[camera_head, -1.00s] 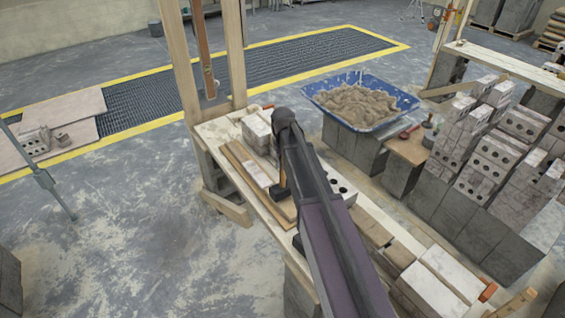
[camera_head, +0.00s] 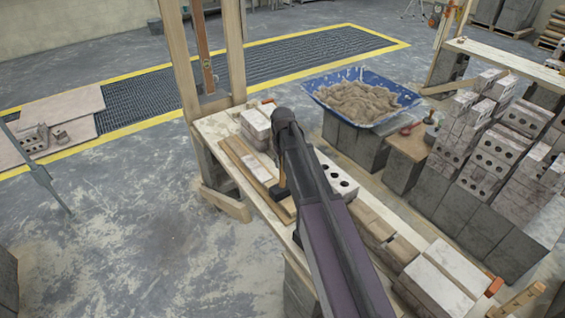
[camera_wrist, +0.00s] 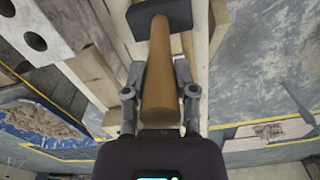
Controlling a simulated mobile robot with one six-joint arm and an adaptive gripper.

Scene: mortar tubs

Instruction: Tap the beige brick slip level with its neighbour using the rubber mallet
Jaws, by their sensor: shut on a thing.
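The rubber mallet has a black head and a wooden handle. In the wrist view its head (camera_wrist: 160,18) is at the top and its handle (camera_wrist: 159,62) runs down between the fingers of my gripper (camera_wrist: 159,85), which is shut on it. In the head view the mallet head (camera_head: 279,192) shows just left of my arm, low over or touching the board. Pale brick slips (camera_head: 262,167) lie in a row on a wooden board (camera_head: 236,160) just behind and left of it. I cannot tell which slip is the beige one or whether it stands proud. My arm hides the gripper there.
The board lies on a plank bench with stacked bricks (camera_head: 256,124) at its far end and more bricks (camera_head: 440,280) near. A timber post (camera_head: 233,50) rises at the far end. A blue mortar tub (camera_head: 385,122) and block stacks stand to the right.

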